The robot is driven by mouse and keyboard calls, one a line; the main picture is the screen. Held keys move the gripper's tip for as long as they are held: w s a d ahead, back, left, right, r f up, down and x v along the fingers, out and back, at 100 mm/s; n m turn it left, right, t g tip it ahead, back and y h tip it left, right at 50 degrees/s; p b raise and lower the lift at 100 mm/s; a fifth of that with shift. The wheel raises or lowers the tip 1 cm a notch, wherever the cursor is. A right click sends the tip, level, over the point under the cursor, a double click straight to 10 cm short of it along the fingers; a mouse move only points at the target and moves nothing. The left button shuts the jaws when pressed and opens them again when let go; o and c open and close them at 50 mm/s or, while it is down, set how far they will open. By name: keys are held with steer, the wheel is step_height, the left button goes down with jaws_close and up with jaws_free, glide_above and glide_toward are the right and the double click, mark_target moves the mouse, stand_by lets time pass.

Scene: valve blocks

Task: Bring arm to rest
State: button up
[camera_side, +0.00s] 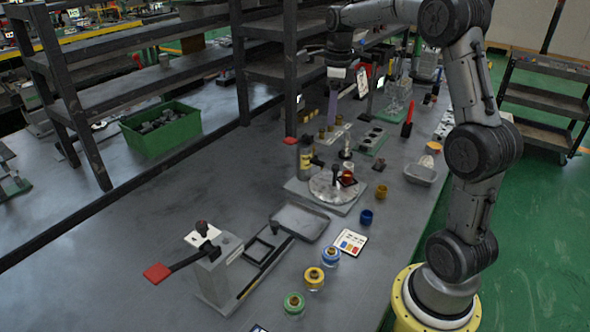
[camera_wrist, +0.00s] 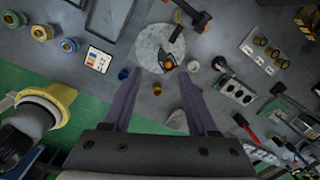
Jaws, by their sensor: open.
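My gripper (camera_side: 332,112) hangs from my raised arm above the back of the workbench. Its purple fingers point down. In the wrist view, the two fingers of my gripper (camera_wrist: 160,88) are spread apart with nothing between them. A round grey plate fixture (camera_side: 328,186) stands on the bench in front of my gripper; it also shows in the wrist view (camera_wrist: 150,45). A blue cup-shaped part (camera_side: 366,217) and a brass one (camera_side: 381,192) stand to its right. A hand press (camera_side: 215,265) with a red-tipped lever is at the front.
A green bin (camera_side: 160,128) of dark parts is at the left, near a dark shelf rack (camera_side: 290,70). Ringed pieces in green (camera_side: 294,304), yellow (camera_side: 314,278) and blue (camera_side: 331,255) stand near the front edge. A grey tray (camera_side: 300,222) lies beside the press.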

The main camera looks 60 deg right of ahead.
steer(key=s+a+r+n+t, duration=0.2)
steer(key=s+a+r+n, duration=0.25)
steer(key=a, duration=0.45)
steer(key=s+a+r+n+t, duration=0.1)
steer(key=s+a+r+n, duration=0.35)
steer(key=a, duration=0.45)
steer(key=s+a+f+n, duration=0.1)
steer(key=s+f+n, duration=0.2)
steer(key=n, duration=0.4)
steer(key=s+a+f+n+t, duration=0.1)
steer(key=s+a+f+n, duration=0.1)
steer(key=s+n, duration=0.3)
steer(key=s+a+f+n+t, duration=0.1)
steer(key=s+a+f+n, duration=0.1)
steer(key=n, duration=0.7)
steer(key=shift+s+f+n, duration=0.4)
steer(key=shift+s+f, duration=0.4)
steer(key=shift+s, duration=0.25)
